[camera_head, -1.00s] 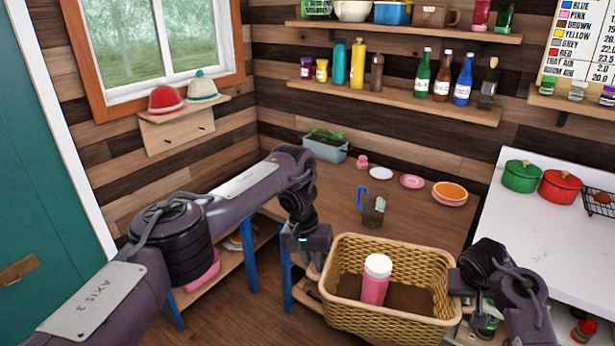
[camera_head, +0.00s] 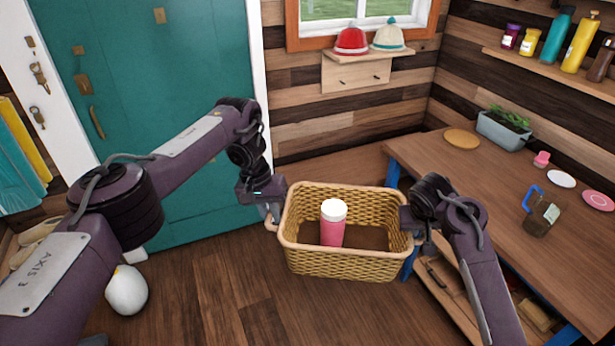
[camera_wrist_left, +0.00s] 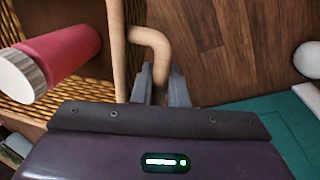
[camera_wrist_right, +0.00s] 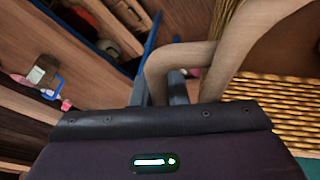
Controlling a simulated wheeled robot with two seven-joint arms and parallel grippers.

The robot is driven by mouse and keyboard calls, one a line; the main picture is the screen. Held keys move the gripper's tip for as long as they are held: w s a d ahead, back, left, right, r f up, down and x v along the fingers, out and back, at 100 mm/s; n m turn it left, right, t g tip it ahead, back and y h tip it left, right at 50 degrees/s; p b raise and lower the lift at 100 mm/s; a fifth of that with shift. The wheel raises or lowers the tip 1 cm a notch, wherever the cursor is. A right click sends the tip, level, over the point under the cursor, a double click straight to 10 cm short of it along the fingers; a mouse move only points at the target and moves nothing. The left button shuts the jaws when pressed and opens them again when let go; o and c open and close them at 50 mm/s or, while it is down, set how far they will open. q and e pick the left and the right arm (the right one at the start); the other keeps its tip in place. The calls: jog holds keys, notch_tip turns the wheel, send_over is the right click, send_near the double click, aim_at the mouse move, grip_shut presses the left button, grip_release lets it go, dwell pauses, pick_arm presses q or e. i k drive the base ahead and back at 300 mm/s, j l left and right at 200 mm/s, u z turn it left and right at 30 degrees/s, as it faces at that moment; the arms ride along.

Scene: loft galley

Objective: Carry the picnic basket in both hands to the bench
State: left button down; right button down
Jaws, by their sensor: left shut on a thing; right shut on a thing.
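The wicker picnic basket (camera_head: 345,265) hangs level between my two grippers in the head view, above the wooden floor. A pink bottle with a white cap (camera_head: 333,225) stands inside it. My left gripper (camera_head: 270,208) is shut on the basket's left handle, which shows between the fingers in the left wrist view (camera_wrist_left: 150,50). My right gripper (camera_head: 412,232) is shut on the right handle, seen in the right wrist view (camera_wrist_right: 165,65). The right fingertips are partly hidden in the head view. I cannot identify a bench for certain.
A wooden table with blue legs (camera_head: 500,210) stands close on the right, bearing a planter (camera_head: 503,132), a mug (camera_head: 541,215) and plates. A teal door (camera_head: 190,80) is behind on the left. A white rounded object (camera_head: 126,291) is on the floor at left. Floor in front is clear.

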aim_at(320, 175)
jog(key=i+l+u, duration=0.1)
jog(key=i+u, duration=0.15)
jog(key=i, duration=0.25)
jog(key=i+l+u, duration=0.25)
jog(key=i, duration=0.2)
jog(key=i+l, duration=0.25)
jog(key=i, duration=0.2)
jog(key=i+l, duration=0.2)
jog(key=i, duration=0.25)
jog(key=i+l, duration=0.25)
jog(key=i, duration=0.2)
jog(key=i+l, duration=0.2)
jog(key=i, duration=0.25)
